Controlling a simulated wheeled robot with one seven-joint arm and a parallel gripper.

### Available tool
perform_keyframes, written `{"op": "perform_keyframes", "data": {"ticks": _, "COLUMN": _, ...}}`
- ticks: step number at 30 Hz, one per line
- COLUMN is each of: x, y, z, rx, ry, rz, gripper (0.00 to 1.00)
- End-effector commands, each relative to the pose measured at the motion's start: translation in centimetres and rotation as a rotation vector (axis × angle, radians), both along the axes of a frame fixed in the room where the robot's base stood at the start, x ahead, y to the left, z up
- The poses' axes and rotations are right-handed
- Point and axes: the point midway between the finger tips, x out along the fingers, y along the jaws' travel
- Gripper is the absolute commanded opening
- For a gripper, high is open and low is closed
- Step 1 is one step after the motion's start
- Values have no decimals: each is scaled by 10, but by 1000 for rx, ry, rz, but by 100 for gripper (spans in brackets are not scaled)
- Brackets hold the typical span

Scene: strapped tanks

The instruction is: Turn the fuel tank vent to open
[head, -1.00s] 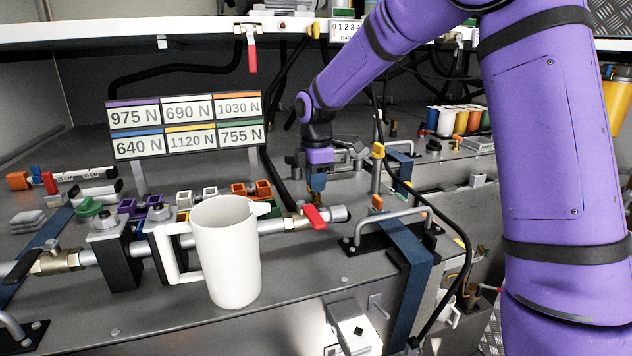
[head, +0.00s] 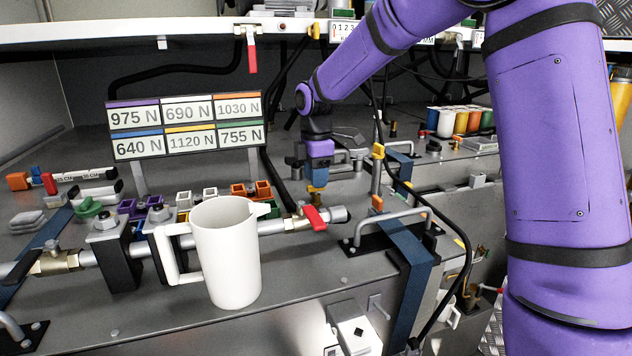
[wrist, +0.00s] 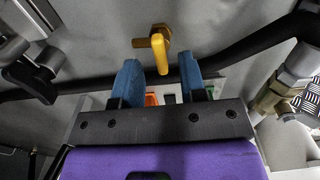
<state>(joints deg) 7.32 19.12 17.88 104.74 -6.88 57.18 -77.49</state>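A small yellow valve handle (wrist: 158,52) on a brass-coloured base shows in the wrist view, on a grey surface. It is the likely vent, though I see no label on it. My gripper (wrist: 159,66) has its two blue fingers spread apart, one on each side of the handle's near end. I cannot tell whether they touch it. In the head view my gripper (head: 317,186) points down behind the white jug, with a bit of yellow at its tips. The handle there is mostly hidden.
A white jug (head: 228,255) stands in front on the tank top. A red-handled valve (head: 314,217) on a pipe lies just below my gripper. A yellow-topped post (head: 377,152), a strap (head: 408,265) and black hoses are to the right. A number board (head: 186,125) stands left.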

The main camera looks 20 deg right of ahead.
Motion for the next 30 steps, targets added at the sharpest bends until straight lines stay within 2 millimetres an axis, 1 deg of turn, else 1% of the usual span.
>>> {"op": "perform_keyframes", "data": {"ticks": 1, "x": 0, "y": 0, "z": 10, "rx": 0, "ry": -5, "rz": 0, "gripper": 38}}
{"op": "perform_keyframes", "data": {"ticks": 9, "x": 0, "y": 0, "z": 60, "rx": 0, "ry": -4, "rz": 0, "gripper": 38}}
{"op": "perform_keyframes", "data": {"ticks": 12, "x": 1, "y": 0, "z": 74, "rx": 0, "ry": -4, "rz": 0, "gripper": 38}}
{"op": "perform_keyframes", "data": {"ticks": 15, "x": 0, "y": 0, "z": 84, "rx": 0, "ry": -2, "rz": 0, "gripper": 38}}
{"op": "perform_keyframes", "data": {"ticks": 20, "x": 0, "y": 0, "z": 90, "rx": 0, "ry": -1, "rz": 0, "gripper": 38}}
{"op": "perform_keyframes", "data": {"ticks": 30, "x": 0, "y": 0, "z": 91, "rx": 0, "ry": 0, "rz": 0, "gripper": 38}}
